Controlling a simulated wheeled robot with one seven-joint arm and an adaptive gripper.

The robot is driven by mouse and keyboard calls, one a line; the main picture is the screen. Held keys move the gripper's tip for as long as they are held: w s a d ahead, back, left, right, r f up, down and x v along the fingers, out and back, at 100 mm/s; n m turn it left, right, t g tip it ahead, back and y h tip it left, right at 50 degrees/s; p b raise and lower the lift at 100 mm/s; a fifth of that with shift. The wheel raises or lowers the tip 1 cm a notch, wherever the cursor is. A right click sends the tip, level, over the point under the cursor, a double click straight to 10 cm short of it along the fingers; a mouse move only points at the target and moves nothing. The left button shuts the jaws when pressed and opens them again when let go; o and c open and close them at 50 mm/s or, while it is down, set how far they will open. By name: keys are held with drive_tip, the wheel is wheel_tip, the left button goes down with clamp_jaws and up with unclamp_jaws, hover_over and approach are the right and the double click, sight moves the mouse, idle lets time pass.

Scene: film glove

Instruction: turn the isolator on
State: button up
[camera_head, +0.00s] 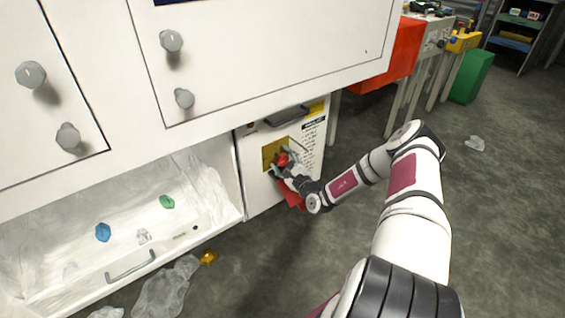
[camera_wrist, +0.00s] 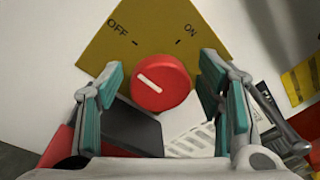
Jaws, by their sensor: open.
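The isolator is a round red knob (camera_wrist: 160,84) on a yellow plate (camera_wrist: 105,50) marked OFF at the upper left and ON at the upper right. The white line on the knob slants up to the left, nearer the OFF side. My gripper (camera_wrist: 162,65) is open, with one teal-padded finger on each side of the knob. Gaps show between the pads and the knob, so it is not gripped. In the head view, the knob (camera_head: 282,159) and plate (camera_head: 268,153) are on a white cabinet front, partly hidden by my gripper (camera_head: 284,170).
A dark handle (camera_head: 287,116) sits above the plate. An open white drawer (camera_head: 235,190) with crumpled plastic and gloves is on the left.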

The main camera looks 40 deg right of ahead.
drive_tip(key=c, duration=1.2)
drive_tip(key=shift+o, duration=0.2)
drive_tip(key=shift+r+m+p, duration=0.1)
drive_tip(key=shift+m+p, duration=0.3)
drive_tip(key=shift+p, duration=0.2)
drive_tip(key=m+p, duration=0.2)
drive_tip(key=p, duration=0.1)
drive_tip(key=shift+r+m, duration=0.1)
drive_tip(key=shift+m, duration=0.3)
drive_tip(key=m+g+p, duration=0.1)
drive_tip(key=m+p, duration=0.1)
drive_tip(key=m, duration=0.2)
drive_tip(key=shift+d+y+p, duration=0.1)
drive_tip(key=shift+y+p, duration=0.2)
drive_tip(key=shift+y, duration=0.1)
drive_tip(key=m, duration=0.4)
drive_tip(key=shift+y+p, duration=0.3)
drive_tip(key=shift+p, duration=0.1)
drive_tip(key=m, duration=0.4)
drive_tip(key=shift+d+f+m+y, duration=0.1)
drive_tip(key=shift+f+m+y, duration=0.15)
drive_tip(key=shift+m+y, duration=0.15)
